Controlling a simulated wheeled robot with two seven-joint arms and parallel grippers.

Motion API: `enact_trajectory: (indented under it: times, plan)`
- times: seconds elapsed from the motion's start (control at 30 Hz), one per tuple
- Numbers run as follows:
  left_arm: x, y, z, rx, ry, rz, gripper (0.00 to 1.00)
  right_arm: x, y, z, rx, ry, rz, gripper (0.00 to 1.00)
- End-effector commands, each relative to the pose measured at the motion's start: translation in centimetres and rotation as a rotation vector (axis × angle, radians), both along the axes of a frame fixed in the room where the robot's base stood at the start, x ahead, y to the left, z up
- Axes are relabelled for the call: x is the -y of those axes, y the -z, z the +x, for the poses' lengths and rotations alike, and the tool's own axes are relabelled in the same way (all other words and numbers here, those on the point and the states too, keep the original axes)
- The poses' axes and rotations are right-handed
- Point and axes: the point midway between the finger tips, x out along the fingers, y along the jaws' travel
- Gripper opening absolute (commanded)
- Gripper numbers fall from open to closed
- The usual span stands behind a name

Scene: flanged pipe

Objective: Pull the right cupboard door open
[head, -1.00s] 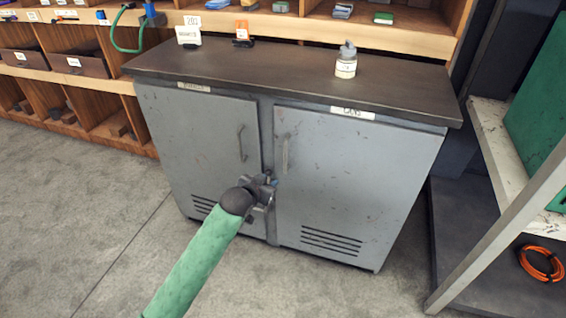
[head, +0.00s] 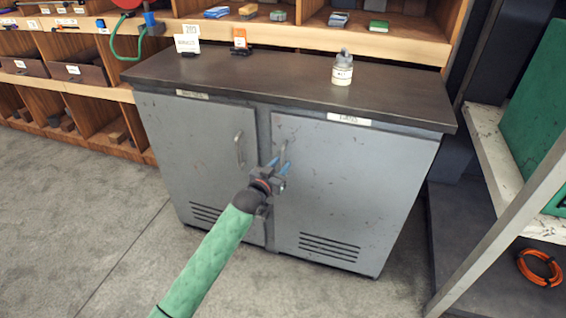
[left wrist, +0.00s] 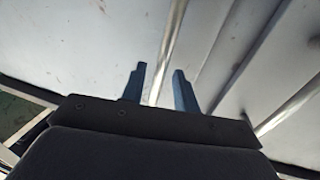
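The grey cupboard's right door (head: 345,190) looks closed. It has a vertical bar handle (head: 283,153) near its left edge. My left gripper (head: 279,166) is at the lower part of this handle, with its blue fingertips pointing at the door. In the left wrist view the two fingers (left wrist: 159,84) are apart, and the handle bar (left wrist: 169,45) runs between them, with gaps on both sides. The left door (head: 195,150) is closed, and its handle (head: 238,149) is left of my gripper. My right gripper is not in view.
A metal rack (head: 497,232) with an orange cable coil (head: 539,267) stands at the right. The floor before the right door is clear.

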Motion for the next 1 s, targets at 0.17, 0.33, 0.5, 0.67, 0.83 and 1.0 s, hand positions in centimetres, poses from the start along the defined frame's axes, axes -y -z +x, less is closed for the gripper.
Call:
enact_trajectory:
  times: [0.17,0.33,0.5,0.67,0.83,1.0]
  plan:
    - [0.8,-0.1,1.5,0.000,0.000,-0.001,0.30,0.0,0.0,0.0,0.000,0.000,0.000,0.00]
    - [1.0,0.0,1.9,0.000,-0.001,0.000,0.30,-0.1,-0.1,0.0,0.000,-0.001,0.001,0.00]
    - [1.0,0.0,1.9,-0.001,-0.001,0.000,0.30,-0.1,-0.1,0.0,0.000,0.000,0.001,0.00]
    - [1.0,0.0,1.9,-0.001,0.000,0.000,0.05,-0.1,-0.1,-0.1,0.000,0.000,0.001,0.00]
    - [1.0,0.0,1.9,-0.001,0.000,0.000,0.00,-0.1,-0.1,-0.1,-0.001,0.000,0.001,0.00]
    - [1.1,0.0,1.8,-0.001,-0.002,0.000,0.00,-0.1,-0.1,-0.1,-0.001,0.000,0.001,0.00]
